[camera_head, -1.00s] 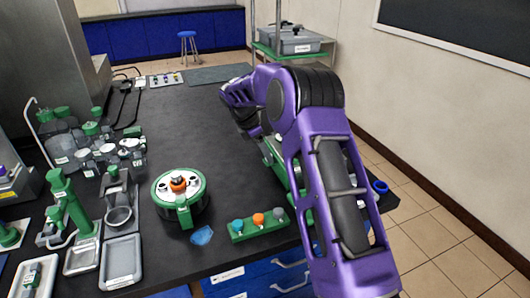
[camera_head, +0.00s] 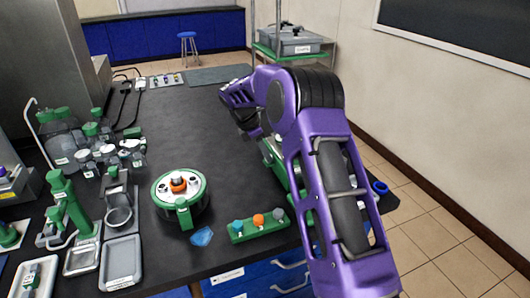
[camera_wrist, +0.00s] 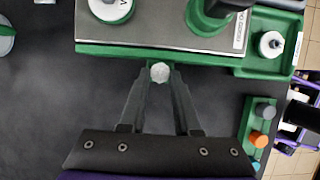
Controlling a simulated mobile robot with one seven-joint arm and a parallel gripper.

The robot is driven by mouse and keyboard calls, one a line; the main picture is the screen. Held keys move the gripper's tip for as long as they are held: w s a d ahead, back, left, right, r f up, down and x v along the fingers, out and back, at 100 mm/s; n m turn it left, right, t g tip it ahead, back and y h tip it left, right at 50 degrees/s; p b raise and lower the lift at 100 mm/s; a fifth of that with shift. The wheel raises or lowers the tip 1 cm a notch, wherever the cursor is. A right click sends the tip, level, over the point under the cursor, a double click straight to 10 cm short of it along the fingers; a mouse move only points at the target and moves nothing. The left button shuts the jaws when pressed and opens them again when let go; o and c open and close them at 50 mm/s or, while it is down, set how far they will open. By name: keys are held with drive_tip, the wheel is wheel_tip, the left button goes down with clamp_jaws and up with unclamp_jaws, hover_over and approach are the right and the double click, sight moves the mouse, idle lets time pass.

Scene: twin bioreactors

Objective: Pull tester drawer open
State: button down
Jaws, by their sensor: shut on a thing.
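In the wrist view, the tester (camera_wrist: 170,35) is a box with a grey top and a green front edge, at the top of the picture. A pale round knob (camera_wrist: 160,72) sticks out from the middle of that front edge. My gripper (camera_wrist: 160,75) is shut on the knob, one dark finger on each side of it. I cannot tell whether the drawer is out at all. In the head view, my purple arm covers most of the tester, and only a green and grey part (camera_head: 273,156) shows. The fingertips are hidden there.
A green rack with coloured caps (camera_head: 258,226) stands near the bench's front edge and also shows in the wrist view (camera_wrist: 258,130). A round green and white device (camera_head: 180,197) is to its left. Glassware crowds the left side. The bench middle (camera_head: 185,120) is clear.

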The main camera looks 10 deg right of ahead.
idle(0.9)
drive_tip(key=a, duration=0.3)
drive_tip(key=s+a+p, duration=0.1)
drive_tip(key=a, duration=0.2)
drive_tip(key=s+a+p, duration=0.1)
drive_tip(key=a, duration=0.2)
drive_tip(key=shift+a, duration=0.35)
drive_tip(key=c, duration=0.6)
unclamp_jaws()
drive_tip(key=shift+r, duration=0.1)
drive_tip(key=shift+p+v, duration=0.8)
drive_tip(key=shift+v, duration=7.85)
drive_tip(key=shift+s, duration=0.1)
